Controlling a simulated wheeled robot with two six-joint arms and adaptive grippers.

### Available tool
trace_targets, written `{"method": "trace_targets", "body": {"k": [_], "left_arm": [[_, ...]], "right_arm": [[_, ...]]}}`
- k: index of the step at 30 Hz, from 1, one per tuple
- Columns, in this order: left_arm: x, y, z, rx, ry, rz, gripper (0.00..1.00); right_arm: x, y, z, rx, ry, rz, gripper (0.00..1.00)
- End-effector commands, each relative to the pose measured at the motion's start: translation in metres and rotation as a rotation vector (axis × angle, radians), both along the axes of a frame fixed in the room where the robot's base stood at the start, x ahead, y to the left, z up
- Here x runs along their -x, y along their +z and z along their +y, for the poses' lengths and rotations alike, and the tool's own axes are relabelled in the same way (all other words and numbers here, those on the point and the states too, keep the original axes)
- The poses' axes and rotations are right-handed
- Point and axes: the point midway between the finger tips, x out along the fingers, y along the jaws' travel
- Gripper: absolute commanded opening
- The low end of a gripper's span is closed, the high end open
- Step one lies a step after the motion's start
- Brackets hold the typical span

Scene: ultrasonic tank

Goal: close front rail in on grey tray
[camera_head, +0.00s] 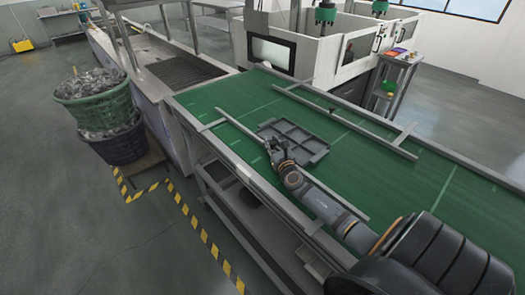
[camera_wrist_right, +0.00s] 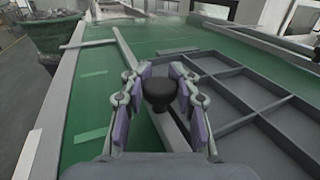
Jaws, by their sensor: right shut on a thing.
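The grey tray (camera_head: 315,146), shallow and divided into compartments, lies flat on the green belt; it fills the right of the wrist view (camera_wrist_right: 262,112). The front rail (camera_head: 237,124) is a long grey bar along the tray's near side, seen left of the tray in the wrist view (camera_wrist_right: 124,47). My right gripper (camera_head: 274,146) is at this rail, beside the tray's near left part. Its purple-padded fingers (camera_wrist_right: 158,98) are shut around a black round knob (camera_wrist_right: 158,88) on the rail. The fingers hide whether rail and tray touch there.
The back rail (camera_head: 345,122) runs along the tray's far side with belt between. The green belt (camera_head: 220,93) is clear at the far left. A metal conveyor edge (camera_head: 235,160) runs along the front. Stacked baskets (camera_head: 93,115) stand on the floor at left.

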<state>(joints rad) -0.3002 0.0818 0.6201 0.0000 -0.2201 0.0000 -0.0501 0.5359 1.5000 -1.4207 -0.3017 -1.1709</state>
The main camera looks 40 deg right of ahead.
Motion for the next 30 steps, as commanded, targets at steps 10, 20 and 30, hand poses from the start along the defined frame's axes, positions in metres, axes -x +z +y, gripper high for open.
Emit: {"method": "trace_targets", "body": {"k": [10,20,30], "left_arm": [[0.0,0.0,-0.003,0.003,0.001,-0.001,0.47],[0.0,0.0,-0.003,0.003,0.001,0.0,0.47],[0.0,0.0,0.0,0.0,0.0,0.0,0.47]], "right_arm": [[0.002,-0.006,-0.001,-0.006,-0.001,0.01,0.34],[0.001,-0.004,-0.001,-0.005,0.0,0.007,0.54],[0.035,-0.005,0.01,-0.003,0.003,0.01,0.54]]}}
